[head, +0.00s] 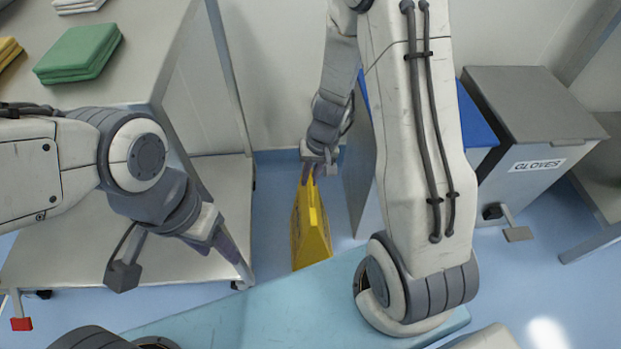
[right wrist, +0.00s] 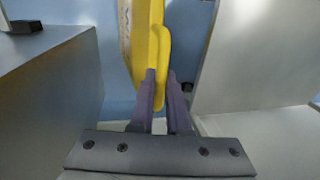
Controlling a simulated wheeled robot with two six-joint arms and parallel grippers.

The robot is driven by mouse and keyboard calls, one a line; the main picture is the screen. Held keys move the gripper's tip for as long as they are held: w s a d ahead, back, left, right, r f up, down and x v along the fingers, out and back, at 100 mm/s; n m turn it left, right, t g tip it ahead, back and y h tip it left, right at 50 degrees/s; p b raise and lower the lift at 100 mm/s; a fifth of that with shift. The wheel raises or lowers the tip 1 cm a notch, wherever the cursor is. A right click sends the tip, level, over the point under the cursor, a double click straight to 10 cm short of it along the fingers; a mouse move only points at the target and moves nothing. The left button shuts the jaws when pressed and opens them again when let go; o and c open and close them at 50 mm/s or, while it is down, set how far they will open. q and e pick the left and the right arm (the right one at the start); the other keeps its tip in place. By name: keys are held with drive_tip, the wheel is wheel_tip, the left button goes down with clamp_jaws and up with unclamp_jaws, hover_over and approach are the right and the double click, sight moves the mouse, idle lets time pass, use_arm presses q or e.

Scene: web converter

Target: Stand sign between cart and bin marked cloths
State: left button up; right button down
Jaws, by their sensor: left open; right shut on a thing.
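The yellow sign (head: 311,232) is upright in the head view, in the gap between the cart (head: 205,172) and a blue-lidded bin (head: 476,125). I cannot tell whether its base touches the floor. My right gripper (head: 319,172) is shut on the sign's top edge; the right wrist view shows its purple fingers (right wrist: 160,88) closed around the yellow sign (right wrist: 143,35). My right arm hides most of the blue-lidded bin, and no label on it is visible. My left gripper (head: 232,252) is open and empty, beside the cart's lower shelf.
Green cloths (head: 80,52) and yellow cloths (head: 8,50) lie on the cart top. A grey bin labelled GLOVES (head: 538,165) stands at the right, with a pedal (head: 518,233) in front. Grey panels flank the sign closely in the right wrist view. Blue floor shows around the sign.

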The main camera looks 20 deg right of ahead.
drive_tip(key=shift+f, duration=0.1)
drive_tip(key=c, duration=0.9)
unclamp_jaws()
wheel_tip(320, 180, up, 11)
drive_tip(key=d+p, duration=0.2)
drive_tip(key=p, duration=0.5)
drive_tip(key=s+a+r+n, duration=0.6)
drive_tip(key=s+a+r, duration=0.35)
drive_tip(key=a, duration=0.25)
drive_tip(key=s+a+r+n, duration=0.1)
drive_tip(key=s+r+n, duration=0.1)
drive_tip(key=s, duration=0.2)
drive_tip(key=s+a+r+n+h, duration=0.1)
drive_tip(key=s+r+n, duration=0.1)
drive_tip(key=s, duration=0.3)
drive_tip(key=shift+s+a+r+n+g, duration=0.3)
drive_tip(key=shift+r, duration=0.4)
